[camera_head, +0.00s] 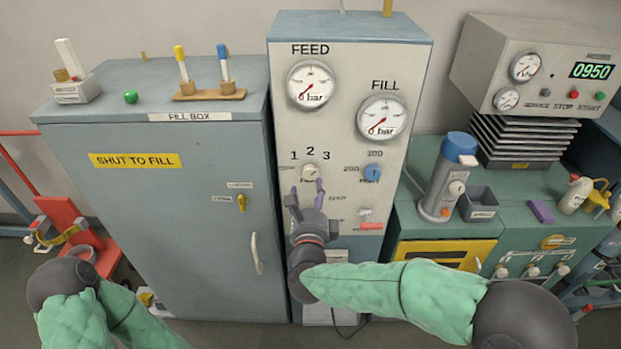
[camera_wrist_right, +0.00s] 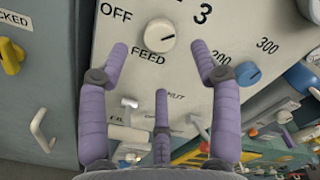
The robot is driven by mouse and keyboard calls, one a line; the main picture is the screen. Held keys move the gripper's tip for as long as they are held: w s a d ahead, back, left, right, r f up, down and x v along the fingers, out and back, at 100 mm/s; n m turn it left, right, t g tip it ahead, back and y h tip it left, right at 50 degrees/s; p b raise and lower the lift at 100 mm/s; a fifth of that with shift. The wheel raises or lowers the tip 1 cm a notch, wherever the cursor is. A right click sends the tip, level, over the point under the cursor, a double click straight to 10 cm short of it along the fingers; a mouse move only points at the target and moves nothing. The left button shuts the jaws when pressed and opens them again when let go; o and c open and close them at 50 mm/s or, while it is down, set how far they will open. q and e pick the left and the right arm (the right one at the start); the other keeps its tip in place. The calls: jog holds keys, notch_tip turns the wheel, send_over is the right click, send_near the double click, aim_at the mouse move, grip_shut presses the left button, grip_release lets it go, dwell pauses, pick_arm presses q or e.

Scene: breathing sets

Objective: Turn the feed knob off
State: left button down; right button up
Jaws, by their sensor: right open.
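The feed knob (camera_head: 310,171) is a small cream round knob on the grey-white panel (camera_head: 340,150), under the numbers 1, 2 and 3. In the right wrist view the feed knob (camera_wrist_right: 159,35) has a short dark mark on its right side, with OFF printed to its upper left and FEED below. My right gripper (camera_head: 307,197) is in front of the panel just below the knob. Its purple fingers (camera_wrist_right: 160,65) are spread open, with two reaching either side below the knob, apart from it and empty. My left gripper is out of view; only its green-sleeved arm shows.
A blue fill knob (camera_head: 371,172) sits right of the feed knob, with a red-and-white switch (camera_head: 368,219) below it. The feed gauge (camera_head: 311,85) and fill gauge (camera_head: 382,118) are above. The fill box (camera_head: 180,210) stands close on the left, its handle (camera_head: 256,254) protruding.

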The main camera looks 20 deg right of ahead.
aim_at(311, 175)
jog(key=b+x, duration=0.1)
jog(key=x, duration=0.6)
jog(key=shift+f, duration=0.1)
jog(key=c, duration=1.1)
